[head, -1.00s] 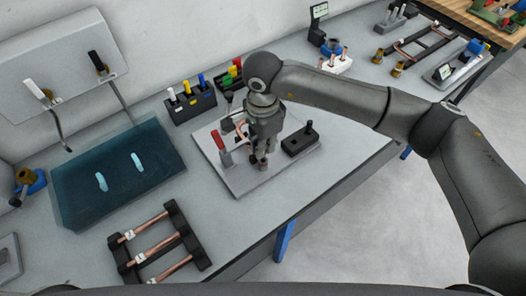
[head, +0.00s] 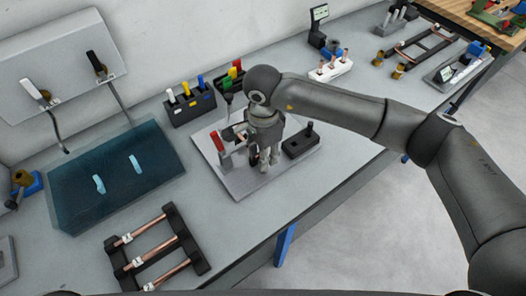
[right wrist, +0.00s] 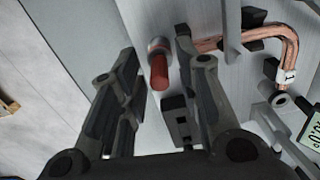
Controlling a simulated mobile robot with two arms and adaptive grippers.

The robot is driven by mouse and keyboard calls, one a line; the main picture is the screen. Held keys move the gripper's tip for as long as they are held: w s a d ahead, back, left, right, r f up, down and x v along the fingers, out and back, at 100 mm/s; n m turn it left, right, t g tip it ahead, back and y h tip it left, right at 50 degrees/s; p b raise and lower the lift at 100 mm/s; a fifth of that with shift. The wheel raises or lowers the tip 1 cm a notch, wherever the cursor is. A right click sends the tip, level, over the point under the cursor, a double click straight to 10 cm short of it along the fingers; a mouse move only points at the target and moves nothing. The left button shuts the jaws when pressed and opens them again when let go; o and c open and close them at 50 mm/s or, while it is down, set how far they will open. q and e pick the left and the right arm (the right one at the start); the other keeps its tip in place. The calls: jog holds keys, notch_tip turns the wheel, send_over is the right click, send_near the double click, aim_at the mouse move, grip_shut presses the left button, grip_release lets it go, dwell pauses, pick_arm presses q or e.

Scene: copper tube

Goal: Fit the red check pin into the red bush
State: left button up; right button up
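In the right wrist view a red pin (right wrist: 159,72) stands with its red end toward the camera and a grey metal collar (right wrist: 158,45) at its far end. I take the collar to be the bush, but its colour and how deep the pin sits cannot be told. My right gripper (right wrist: 157,55) has its fingers apart on either side of the pin, with visible gaps. In the head view my right gripper (head: 264,160) points down over the grey plate (head: 240,187) and hides most of the pin. My left gripper is not in view.
A red upright handle (head: 217,142) stands left of the gripper, and a black block with a knob (head: 301,143) stands right. A bent copper tube (right wrist: 288,45) lies near the right finger. A pin rack (head: 190,107) is behind. A copper tube frame (head: 157,248) lies front left.

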jog(key=shift+r, duration=0.2)
jog(key=shift+w+r, duration=0.1)
jog(key=shift+r, duration=0.15)
notch_tip(320, 180, up, 12)
jog(key=b, duration=0.4)
jog(key=shift+f, duration=0.25)
